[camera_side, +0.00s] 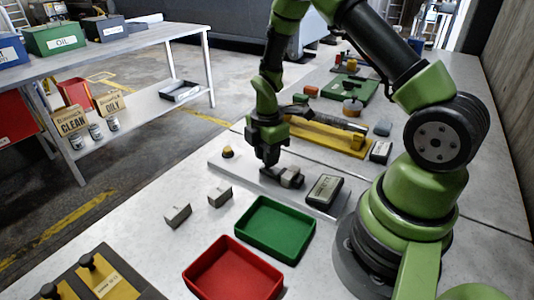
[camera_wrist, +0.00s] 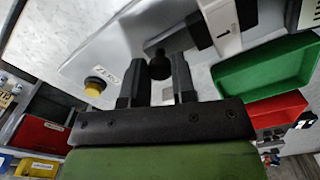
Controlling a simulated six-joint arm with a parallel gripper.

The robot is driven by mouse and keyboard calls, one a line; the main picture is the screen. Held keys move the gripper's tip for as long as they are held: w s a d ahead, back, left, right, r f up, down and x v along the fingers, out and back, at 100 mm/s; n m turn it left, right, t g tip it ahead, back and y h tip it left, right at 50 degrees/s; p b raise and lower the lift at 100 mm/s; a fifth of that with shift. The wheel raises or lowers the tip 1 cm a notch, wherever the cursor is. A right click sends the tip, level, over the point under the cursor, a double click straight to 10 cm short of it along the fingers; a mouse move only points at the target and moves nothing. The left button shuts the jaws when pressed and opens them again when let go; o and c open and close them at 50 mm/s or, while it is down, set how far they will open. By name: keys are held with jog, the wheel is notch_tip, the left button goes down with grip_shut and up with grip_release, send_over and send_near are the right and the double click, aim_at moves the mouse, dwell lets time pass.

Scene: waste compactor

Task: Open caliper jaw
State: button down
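The caliper lies on a pale grey plate (camera_side: 232,166). In the side view its grey jaw part (camera_side: 290,178) is just right of my fingertips. In the wrist view a grey arm (camera_wrist: 170,42) carries a round black knob (camera_wrist: 159,66). My gripper (camera_side: 270,160) points down at the plate. In the wrist view the two dark fingers (camera_wrist: 160,82) stand apart, one on each side of the knob. I cannot tell whether they touch it. A dark box with a display (camera_side: 325,190) sits to the right of the jaw part and also shows in the wrist view (camera_wrist: 228,25).
A yellow button (camera_side: 228,152) labelled ZERO stands on the plate's left end. Two small grey blocks (camera_side: 178,215) (camera_side: 220,195), a green tray (camera_side: 273,228) and a red tray (camera_side: 232,272) lie in front. A yellow holder (camera_side: 325,136) with a long tool lies behind.

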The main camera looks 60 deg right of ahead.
jog(key=shift+w, duration=1.3)
jog(key=c, duration=0.9)
grip_release()
jog(key=shift+c, duration=0.2)
jog(key=shift+r, duration=0.1)
notch_tip(320, 180, up, 10)
